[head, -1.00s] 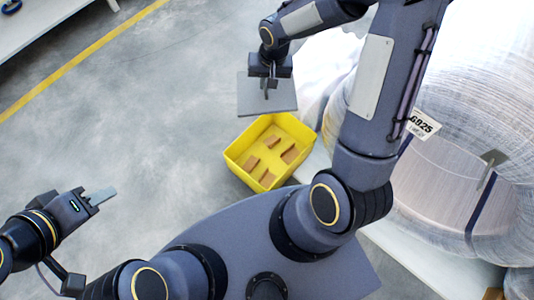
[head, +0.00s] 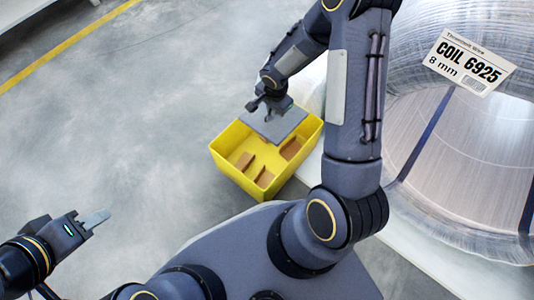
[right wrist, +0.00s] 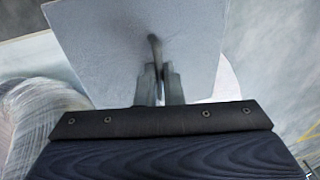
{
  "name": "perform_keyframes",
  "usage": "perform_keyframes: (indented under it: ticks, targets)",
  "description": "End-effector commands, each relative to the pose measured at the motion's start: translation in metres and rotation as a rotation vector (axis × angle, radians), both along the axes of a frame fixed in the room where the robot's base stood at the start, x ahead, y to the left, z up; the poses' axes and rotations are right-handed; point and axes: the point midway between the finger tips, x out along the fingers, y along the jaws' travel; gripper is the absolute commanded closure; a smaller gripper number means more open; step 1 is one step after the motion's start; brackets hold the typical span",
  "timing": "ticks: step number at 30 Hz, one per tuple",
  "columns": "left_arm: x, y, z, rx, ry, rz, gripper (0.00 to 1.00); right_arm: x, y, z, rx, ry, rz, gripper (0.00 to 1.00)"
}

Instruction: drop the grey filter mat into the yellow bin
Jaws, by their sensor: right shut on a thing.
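The grey filter mat (head: 284,123) is a thin flat square hanging from my right gripper (head: 269,113). In the head view it overlaps the back part of the open yellow bin (head: 237,178); whether it touches the rim I cannot tell. In the right wrist view the mat (right wrist: 105,45) fills the upper middle, and my right gripper (right wrist: 158,82) is shut on a raised dark part at its centre.
Several brown pieces (head: 290,149) lie in the bin. A large wrapped wire coil (head: 440,150) with a white label (head: 470,62) stands at the right. The grey floor (head: 120,120) left of the bin is clear, with a yellow line (head: 60,48) beyond.

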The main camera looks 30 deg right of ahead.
Motion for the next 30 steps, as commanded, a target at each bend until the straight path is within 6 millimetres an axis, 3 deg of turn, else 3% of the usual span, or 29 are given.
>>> perform_keyframes:
  ticks: [12,23,24,30]
  targets:
    - [0.0,0.0,-0.033,0.0,0.0,0.0,0.64,0.0,0.0,-0.048,0.001,0.0,0.002,1.0]
    - [0.0,0.0,-0.035,0.0,0.0,0.0,0.64,0.0,0.0,-0.052,0.0,0.0,0.003,1.0]
    - [0.0,0.0,-0.035,0.0,0.0,0.0,0.64,0.0,0.0,-0.052,0.0,0.0,0.003,0.89]
    - [0.0,0.0,-0.035,0.0,0.0,0.0,0.64,0.0,0.0,-0.052,0.001,0.0,0.002,0.68]
